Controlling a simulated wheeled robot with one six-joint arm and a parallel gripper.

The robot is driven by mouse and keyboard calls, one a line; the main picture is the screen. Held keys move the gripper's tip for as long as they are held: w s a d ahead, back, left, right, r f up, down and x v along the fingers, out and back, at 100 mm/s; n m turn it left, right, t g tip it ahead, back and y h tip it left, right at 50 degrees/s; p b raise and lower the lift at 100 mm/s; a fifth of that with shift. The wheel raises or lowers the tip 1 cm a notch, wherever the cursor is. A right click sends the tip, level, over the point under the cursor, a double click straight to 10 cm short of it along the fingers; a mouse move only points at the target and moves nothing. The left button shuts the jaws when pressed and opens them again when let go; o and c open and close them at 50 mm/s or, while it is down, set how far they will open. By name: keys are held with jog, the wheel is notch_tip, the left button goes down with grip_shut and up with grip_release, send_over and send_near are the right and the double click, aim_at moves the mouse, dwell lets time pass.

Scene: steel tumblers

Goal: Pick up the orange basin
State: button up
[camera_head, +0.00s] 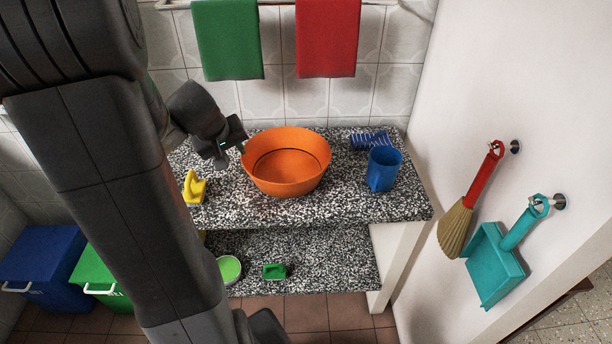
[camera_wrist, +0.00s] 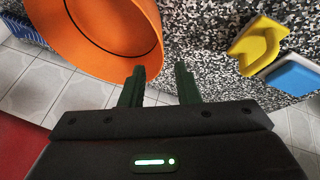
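The orange basin (camera_head: 287,172) stands upright on the upper speckled counter, with a dark line around its inside. It fills the upper left of the wrist view (camera_wrist: 105,30). My gripper (camera_head: 242,147) is at the basin's left rim in the head view. In the wrist view my gripper (camera_wrist: 160,75) is open, its two dark fingers apart. The left finger overlaps the basin's edge in the picture and the right finger lies just beyond it, over the counter. I cannot tell whether either finger touches the rim. Nothing is held.
A yellow object (camera_head: 194,188) stands left of the basin. A tiled wall with green (camera_head: 228,40) and red (camera_head: 327,38) towels rises behind. The speckled counter (camera_head: 340,205) is clear in front.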

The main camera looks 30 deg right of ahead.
aim_at(248, 166)
jog(key=shift+w+b+x, duration=0.2)
jog(key=shift+b+x, duration=0.75)
jog(key=shift+x, duration=5.75)
jog(key=shift+d+r, duration=0.1)
jog(key=shift+r, duration=0.1)
grip_shut()
